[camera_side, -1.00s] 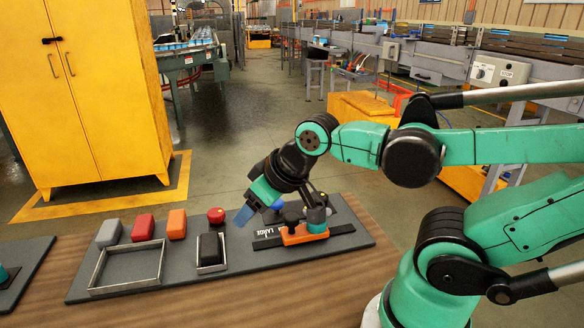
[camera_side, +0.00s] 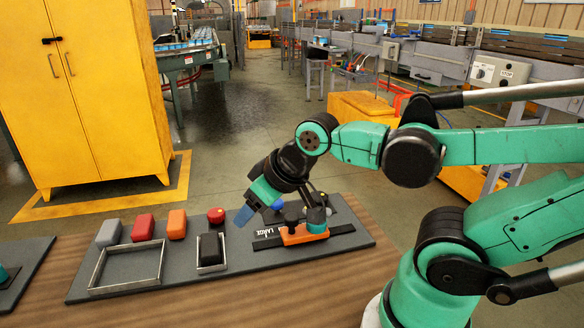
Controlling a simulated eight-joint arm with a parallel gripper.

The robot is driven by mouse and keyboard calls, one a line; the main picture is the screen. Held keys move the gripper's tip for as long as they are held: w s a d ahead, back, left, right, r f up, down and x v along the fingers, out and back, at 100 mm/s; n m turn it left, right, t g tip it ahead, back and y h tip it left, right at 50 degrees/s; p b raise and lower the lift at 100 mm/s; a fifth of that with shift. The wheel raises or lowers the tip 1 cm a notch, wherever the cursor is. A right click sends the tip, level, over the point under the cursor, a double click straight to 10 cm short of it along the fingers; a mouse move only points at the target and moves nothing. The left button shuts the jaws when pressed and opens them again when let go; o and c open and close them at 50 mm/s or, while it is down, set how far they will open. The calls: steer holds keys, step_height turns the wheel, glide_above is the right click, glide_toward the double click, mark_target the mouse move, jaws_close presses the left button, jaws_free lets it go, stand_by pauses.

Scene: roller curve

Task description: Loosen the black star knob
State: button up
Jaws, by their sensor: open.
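The black star knob (camera_side: 293,213) stands on an orange carriage (camera_side: 304,235), which sits across a black rail (camera_side: 340,230) on the right part of the grey board. My gripper (camera_side: 279,214) is open and tilted, just above the board beside the knob.
The grey board (camera_side: 105,284) also bears grey (camera_side: 108,233), red (camera_side: 143,228) and orange (camera_side: 177,225) blocks, a red knob (camera_side: 216,215), an empty framed tray (camera_side: 127,287) and a black block (camera_side: 210,247) in a small frame. The wooden table in front is clear.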

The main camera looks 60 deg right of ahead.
steer(key=shift+o, duration=0.2)
steer(key=o, duration=0.3)
steer(key=shift+o, duration=1.3)
steer(key=d+m, duration=0.1)
steer(key=w+d+m+g, duration=0.1)
steer(key=d+m, duration=0.1)
steer(key=d+m+h, duration=0.1)
steer(key=d+m, duration=0.1)
steer(key=shift+w+r+g, duration=0.2)
steer(key=shift+w+g, duration=0.15)
steer(key=shift+g, duration=0.05)
steer(key=m+g, duration=0.5)
steer(key=m, duration=1.3)
glide_above(319, 195)
steer(key=shift+y, duration=0.4)
steer(key=f, duration=0.5)
steer(key=shift+w+a+f, duration=0.1)
steer(key=shift+a+f, duration=0.2)
steer(key=shift+f, duration=0.1)
steer(key=shift+d+f, duration=0.2)
steer(key=shift+d, duration=0.05)
steer(key=shift+f, duration=2.75)
